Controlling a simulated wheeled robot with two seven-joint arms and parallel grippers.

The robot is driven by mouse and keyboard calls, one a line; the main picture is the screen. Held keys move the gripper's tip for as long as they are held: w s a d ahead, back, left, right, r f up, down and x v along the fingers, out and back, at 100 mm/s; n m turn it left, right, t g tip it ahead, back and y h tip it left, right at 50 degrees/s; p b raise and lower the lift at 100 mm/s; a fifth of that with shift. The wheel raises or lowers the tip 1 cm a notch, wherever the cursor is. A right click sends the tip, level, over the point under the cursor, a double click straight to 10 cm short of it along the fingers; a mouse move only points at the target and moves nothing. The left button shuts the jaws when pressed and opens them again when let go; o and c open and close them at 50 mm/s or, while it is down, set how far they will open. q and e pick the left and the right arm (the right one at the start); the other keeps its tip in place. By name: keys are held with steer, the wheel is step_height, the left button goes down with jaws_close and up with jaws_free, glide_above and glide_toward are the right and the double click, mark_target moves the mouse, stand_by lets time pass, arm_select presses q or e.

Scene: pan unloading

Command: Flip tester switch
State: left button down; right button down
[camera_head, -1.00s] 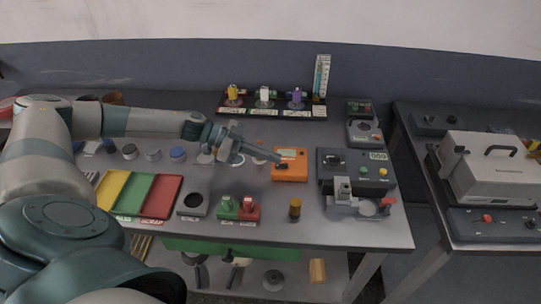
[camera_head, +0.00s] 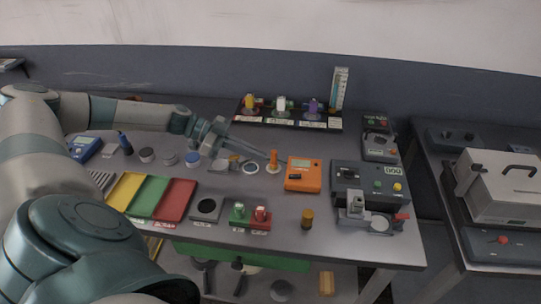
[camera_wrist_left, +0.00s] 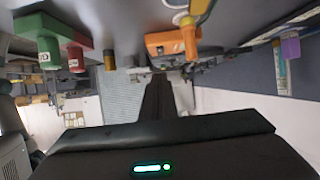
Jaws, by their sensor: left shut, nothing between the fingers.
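An orange box (camera_head: 303,187) with a pale screen lies on the table. To its right stands a dark grey unit (camera_head: 347,180) with a small display, a black knob and coloured buttons. I cannot tell for sure which is the tester, and no switch is clear. My left gripper (camera_head: 262,154) is shut and empty above the table, left of the orange box and apart from it. An orange upright post (camera_head: 273,167) stands by its tip. The left wrist view shows the orange box (camera_wrist_left: 160,40) and post (camera_wrist_left: 191,40) beyond the dark finger (camera_wrist_left: 157,98). My right gripper is out of view.
Yellow, green and red trays (camera_head: 172,203) lie at the left front. Green and red blocks (camera_head: 250,222) stand at the front middle. A black rack (camera_head: 288,121) with coloured parts stands at the back. A second table at the right holds a white case (camera_head: 505,190).

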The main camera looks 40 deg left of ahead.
arm_select(q)
steer(key=shift+s+a+b, duration=0.15)
steer(key=shift+s+a, duration=0.15)
steer(key=shift+a, duration=0.25)
steer(key=shift+s+a+b, duration=0.15)
steer(key=shift+s+a, duration=0.15)
steer(key=shift+a, duration=0.2)
